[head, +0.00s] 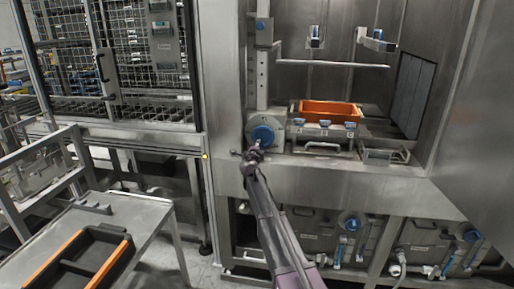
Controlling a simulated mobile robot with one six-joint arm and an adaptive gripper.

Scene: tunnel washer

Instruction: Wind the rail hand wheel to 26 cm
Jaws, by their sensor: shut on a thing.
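The hand wheel (262,134) is a round blue disc on a grey round housing, at the foot of the upright rail (262,78) on the left side of the washer opening. The rail is a pale vertical strip with dark marks, too small to read. My gripper (254,152) is at the lower left edge of the wheel and is shut on it. The fingers and the wheel's grip are small and dark, so the exact hold is hard to see. My arm reaches up from the bottom middle of the picture.
An orange tray (328,112) sits inside the opening, right of the wheel. A horizontal bar (333,64) crosses above it. A steel table (140,222) with a black and orange tray (85,262) stands at the lower left. A mesh cage (130,60) stands at the upper left.

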